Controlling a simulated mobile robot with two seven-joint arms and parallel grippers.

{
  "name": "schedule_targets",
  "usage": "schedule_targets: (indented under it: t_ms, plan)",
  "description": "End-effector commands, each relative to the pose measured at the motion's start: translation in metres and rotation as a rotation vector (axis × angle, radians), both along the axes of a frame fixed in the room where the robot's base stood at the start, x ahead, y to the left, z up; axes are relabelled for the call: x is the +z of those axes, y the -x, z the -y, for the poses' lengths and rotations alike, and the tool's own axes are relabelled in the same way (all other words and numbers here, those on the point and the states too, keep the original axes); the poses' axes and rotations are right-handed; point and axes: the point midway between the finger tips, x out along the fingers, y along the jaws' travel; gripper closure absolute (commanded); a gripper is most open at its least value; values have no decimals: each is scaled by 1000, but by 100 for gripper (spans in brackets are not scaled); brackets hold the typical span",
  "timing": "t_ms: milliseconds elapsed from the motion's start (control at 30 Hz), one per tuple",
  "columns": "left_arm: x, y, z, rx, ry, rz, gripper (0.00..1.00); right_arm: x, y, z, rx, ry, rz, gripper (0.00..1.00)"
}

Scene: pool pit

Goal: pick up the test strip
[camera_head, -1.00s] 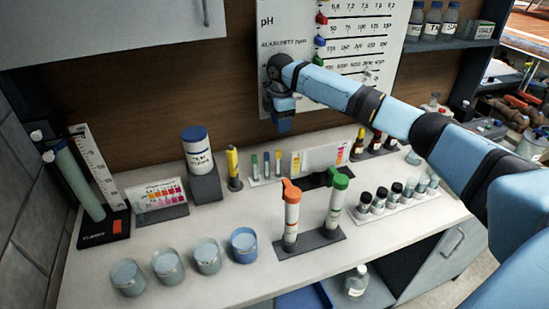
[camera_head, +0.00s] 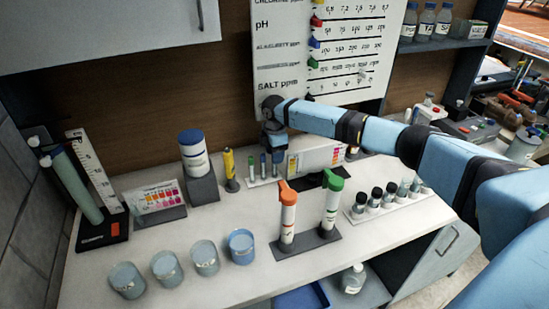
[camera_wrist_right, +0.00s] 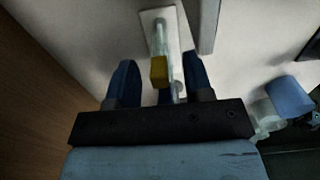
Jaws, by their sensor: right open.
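Thin upright strips with coloured tops, likely the test strips (camera_head: 263,165), stand in a small white holder (camera_head: 264,183) at the back of the counter. My right gripper (camera_head: 274,147) is open just above this holder and partly covers its right end. In the right wrist view the two blue fingers (camera_wrist_right: 158,68) stand apart on either side of a yellow-topped strip (camera_wrist_right: 158,72). A blue piece shows close behind it. I cannot tell whether a finger touches the strip. My left gripper is not in view.
A yellow-topped tube (camera_head: 229,170) and a blue-lidded jar (camera_head: 194,153) stand left of the holder. A colour card (camera_head: 320,158) stands just right. Orange-capped (camera_head: 288,213) and green-capped (camera_head: 332,202) tubes stand in front. Several cups (camera_head: 205,258) line the front left.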

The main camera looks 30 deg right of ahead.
Motion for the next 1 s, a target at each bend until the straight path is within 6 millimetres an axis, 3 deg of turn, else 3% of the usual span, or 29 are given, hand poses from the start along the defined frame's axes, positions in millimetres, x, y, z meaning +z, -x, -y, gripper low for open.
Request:
schedule_targets:
  t_ms: [67, 100, 300, 733, 1000]
  plan:
    - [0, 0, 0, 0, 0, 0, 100, 0, 0, 0, 0, 0, 0, 53]
    - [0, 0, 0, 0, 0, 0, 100, 0, 0, 0, 0, 0, 0, 58]
    - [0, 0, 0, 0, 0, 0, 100, 1, 0, 0, 0, 0, 0, 100]
    - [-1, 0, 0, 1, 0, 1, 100, 6, 0, 0, 0, 0, 0, 100]
    - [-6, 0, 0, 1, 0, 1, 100, 42, -1, 0, -1, -1, 3, 100]
